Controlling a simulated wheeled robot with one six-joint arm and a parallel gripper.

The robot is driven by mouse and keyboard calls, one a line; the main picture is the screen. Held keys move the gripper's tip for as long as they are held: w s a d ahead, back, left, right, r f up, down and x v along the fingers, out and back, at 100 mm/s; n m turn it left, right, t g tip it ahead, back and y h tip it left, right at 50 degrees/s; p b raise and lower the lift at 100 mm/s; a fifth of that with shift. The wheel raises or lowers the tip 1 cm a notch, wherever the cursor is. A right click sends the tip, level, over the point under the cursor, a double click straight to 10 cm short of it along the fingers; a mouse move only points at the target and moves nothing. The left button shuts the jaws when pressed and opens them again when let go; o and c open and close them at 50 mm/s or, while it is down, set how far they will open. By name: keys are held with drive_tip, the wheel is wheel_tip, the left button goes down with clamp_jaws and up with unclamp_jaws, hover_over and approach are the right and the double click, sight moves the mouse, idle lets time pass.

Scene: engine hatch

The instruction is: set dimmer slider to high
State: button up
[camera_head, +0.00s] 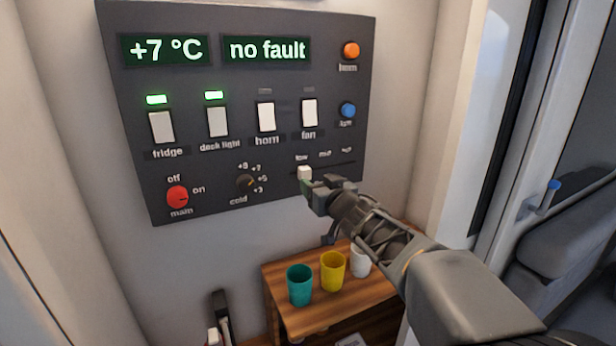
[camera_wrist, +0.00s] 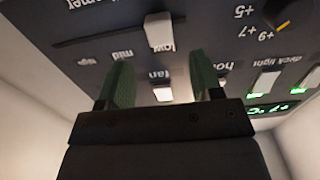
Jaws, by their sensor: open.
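The dimmer slider (camera_head: 304,173) is a small white knob at the left end of its track, under the "low" label on the dark panel (camera_head: 235,180). The track runs right past "mid" to a partly hidden label. My gripper (camera_head: 312,192) is just below and to the right of the knob. In the wrist view, which is upside down, the knob (camera_wrist: 159,31) stands beyond the tips of my two green fingers (camera_wrist: 158,70). The fingers are apart with nothing between them. I cannot tell whether they touch the knob.
Above the slider are the fan switch (camera_head: 309,113) and horn switch (camera_head: 266,117). The cold dial (camera_head: 246,182) and red main knob (camera_head: 178,197) are to the left. Below, a wooden table (camera_head: 300,322) holds a teal cup (camera_head: 300,286), a yellow cup (camera_head: 333,272) and a white cup (camera_head: 360,262).

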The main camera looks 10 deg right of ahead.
sight(306, 174)
drive_tip(key=shift+w+a, duration=0.2)
drive_tip(key=shift+w, duration=0.8)
drive_tip(key=shift+w+a, duration=0.25)
drive_tip(key=shift+w, duration=0.75)
drive_tip(key=shift+w+a, duration=0.2)
drive_tip(key=shift+w, duration=0.8)
